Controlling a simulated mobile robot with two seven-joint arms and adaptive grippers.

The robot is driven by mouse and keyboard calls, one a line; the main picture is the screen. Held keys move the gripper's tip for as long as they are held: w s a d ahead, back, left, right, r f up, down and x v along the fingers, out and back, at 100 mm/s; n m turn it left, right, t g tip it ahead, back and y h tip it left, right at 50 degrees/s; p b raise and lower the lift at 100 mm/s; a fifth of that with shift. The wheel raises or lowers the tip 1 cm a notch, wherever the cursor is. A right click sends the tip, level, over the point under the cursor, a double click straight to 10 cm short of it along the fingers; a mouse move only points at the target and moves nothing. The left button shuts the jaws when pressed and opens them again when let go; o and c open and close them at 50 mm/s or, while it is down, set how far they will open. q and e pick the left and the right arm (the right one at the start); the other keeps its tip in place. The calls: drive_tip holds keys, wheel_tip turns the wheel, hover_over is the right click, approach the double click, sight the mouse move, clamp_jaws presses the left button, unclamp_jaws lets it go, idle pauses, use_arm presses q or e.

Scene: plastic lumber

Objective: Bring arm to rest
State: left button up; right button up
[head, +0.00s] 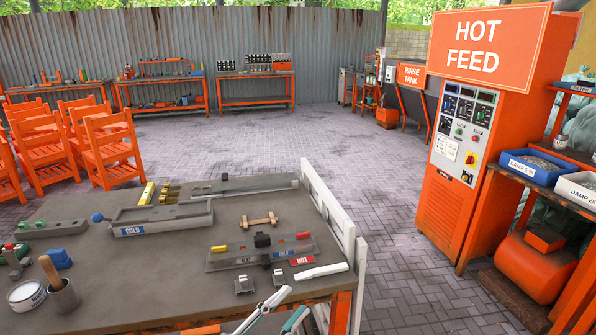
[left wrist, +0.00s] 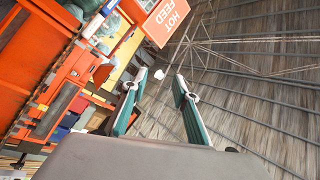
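My left gripper (head: 280,308) shows at the bottom edge of the head view, by the front edge of the grey-topped workbench (head: 150,280). Only its white and teal fingers are in the picture; the rest of the arm is cut off. In the left wrist view, its two teal fingers (left wrist: 159,78) stand apart with nothing between them. That view looks past the fingers toward the roof and the hot feed sign (left wrist: 167,20). My right gripper is in neither view.
The bench holds a blue-labelled cold tray (head: 160,218), a plate with a red hot label (head: 260,252), a small wooden piece (head: 259,220) and a cup with a brush (head: 62,296). A white rail (head: 330,210) borders its right side. An orange hot feed machine (head: 460,150) stands right, across open paving.

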use_arm(q)
drive_tip(key=s+a+f+n+y, duration=0.1)
drive_tip(key=a+f+n+y, duration=0.35)
drive_tip(key=f, duration=0.35)
drive_tip(key=s+a+f+n+y, duration=0.1)
drive_tip(key=a+f+n+y, duration=0.35)
drive_tip(key=f, duration=0.35)
drive_tip(key=s+a+f+n+g+y, duration=0.1)
drive_tip(key=s+a+f+n+g, duration=0.1)
drive_tip(key=f, duration=0.5)
drive_tip(key=s+a+f+n+g+y, duration=0.2)
drive_tip(key=s+a+f+n, duration=0.2)
drive_tip(key=s+a+f, duration=0.3)
drive_tip(key=shift+s+f, duration=0.45)
drive_tip(key=shift+s, duration=0.65)
drive_tip(key=shift+a, duration=0.1)
